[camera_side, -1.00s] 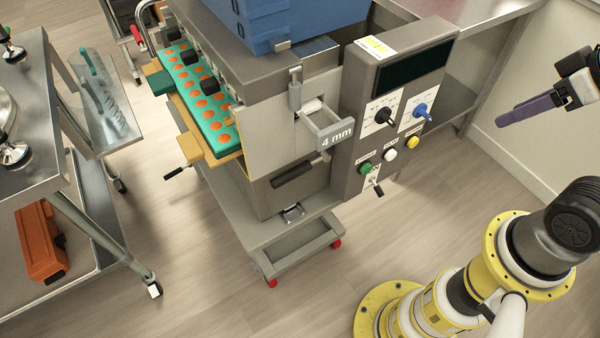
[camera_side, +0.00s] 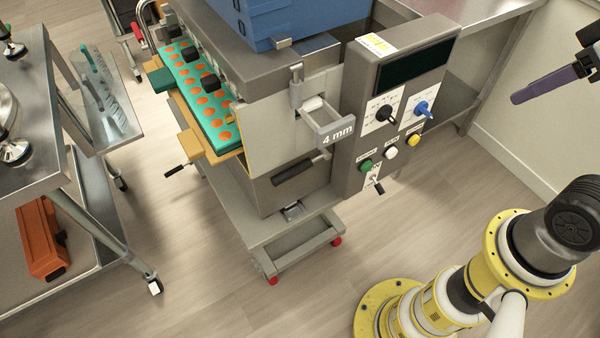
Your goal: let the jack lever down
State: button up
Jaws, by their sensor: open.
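A lever with a black grip (camera_side: 294,173) sticks out from the front of the grey depositor, below the 4 mm block; it looks like the jack lever, and it lies nearly level, sloping slightly down to the left. A second, smaller black-handled lever (camera_side: 178,170) shows at the machine's left side, under the tan plate. My gripper (camera_side: 517,98) is at the upper right, in the air, well apart from both levers. One long purple finger shows; the other finger is hidden or out of frame. The gripper is open and nothing shows in it.
The control panel (camera_side: 401,105), with knobs, buttons and a toggle, stands between my gripper and the black-gripped lever. A teal mould (camera_side: 190,80) with orange gummies sits at left. A steel cart (camera_side: 100,235) stands far left.

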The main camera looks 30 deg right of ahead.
aim_at(297, 174)
jog(key=w+a+n+t+y, duration=0.35)
jog(key=w+a+n, duration=0.35)
jog(key=a+n, duration=0.3)
jog(key=w+a+n+t+y, duration=0.3)
jog(key=w+a+n+t, duration=0.35)
jog(key=n, duration=0.55)
notch_tip(297, 174, down, 32)
jog(key=a+g, duration=0.1)
jog(key=shift+h, duration=0.25)
jog(key=x, duration=1.4)
jog(key=shift+a+f, duration=0.25)
jog(key=shift+f, duration=0.05)
grip_shut()
jog(key=shift+s, duration=0.1)
